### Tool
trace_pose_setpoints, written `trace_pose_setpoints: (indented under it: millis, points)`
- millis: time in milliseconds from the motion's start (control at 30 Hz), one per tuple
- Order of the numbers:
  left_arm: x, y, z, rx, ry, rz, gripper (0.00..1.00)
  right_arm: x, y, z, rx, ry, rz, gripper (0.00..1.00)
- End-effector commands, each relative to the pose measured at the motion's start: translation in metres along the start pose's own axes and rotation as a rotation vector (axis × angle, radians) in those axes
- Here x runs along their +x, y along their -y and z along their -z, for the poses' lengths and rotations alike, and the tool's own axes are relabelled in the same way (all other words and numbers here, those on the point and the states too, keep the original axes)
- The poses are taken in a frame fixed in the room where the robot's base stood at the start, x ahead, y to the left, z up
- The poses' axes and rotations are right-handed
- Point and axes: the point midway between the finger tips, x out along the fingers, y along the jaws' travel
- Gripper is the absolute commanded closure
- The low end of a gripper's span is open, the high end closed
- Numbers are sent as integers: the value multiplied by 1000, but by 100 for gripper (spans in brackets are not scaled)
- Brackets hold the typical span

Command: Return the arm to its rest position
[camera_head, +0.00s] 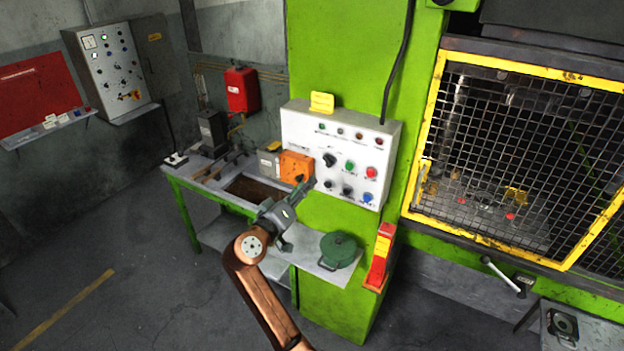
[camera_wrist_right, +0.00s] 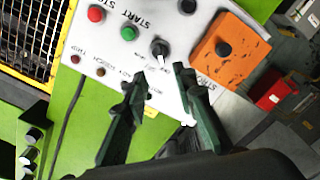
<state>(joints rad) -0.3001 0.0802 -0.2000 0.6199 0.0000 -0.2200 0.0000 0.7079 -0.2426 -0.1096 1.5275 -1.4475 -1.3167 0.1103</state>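My right arm (camera_head: 262,290), copper-coloured, reaches up from the bottom of the head view. My right gripper (camera_head: 298,197) is in front of the lower left part of the white control panel (camera_head: 300,122) on the green press column. In the right wrist view the right gripper (camera_wrist_right: 156,82) has its two dark fingers apart with nothing between them. A black selector knob (camera_wrist_right: 160,48) on the panel shows just beyond the fingertips. I cannot tell whether the fingers touch the panel. My left gripper is not in view.
An orange box (camera_head: 296,166) with a black button is beside the panel. A green-framed workbench (camera_head: 205,205) is left; open floor lies front left.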

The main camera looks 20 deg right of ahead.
Motion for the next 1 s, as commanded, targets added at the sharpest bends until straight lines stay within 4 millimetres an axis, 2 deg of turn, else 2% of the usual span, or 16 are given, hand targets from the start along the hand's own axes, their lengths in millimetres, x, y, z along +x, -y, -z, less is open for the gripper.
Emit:
trace_pose_setpoints:
  millis: [167,533,667,767,867,1000]
  points:
    - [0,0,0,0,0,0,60,-8,0,0,1,1,0,75]
    - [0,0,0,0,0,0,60,-8,0,0,0,0,0,75]
    - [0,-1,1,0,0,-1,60,-2,5,-16,0,21,18,75]
    - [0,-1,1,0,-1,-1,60,11,18,-56,3,70,66,75]
    - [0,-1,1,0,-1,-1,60,25,36,-119,9,147,143,75]
    - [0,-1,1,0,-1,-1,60,34,60,-219,23,265,272,75]
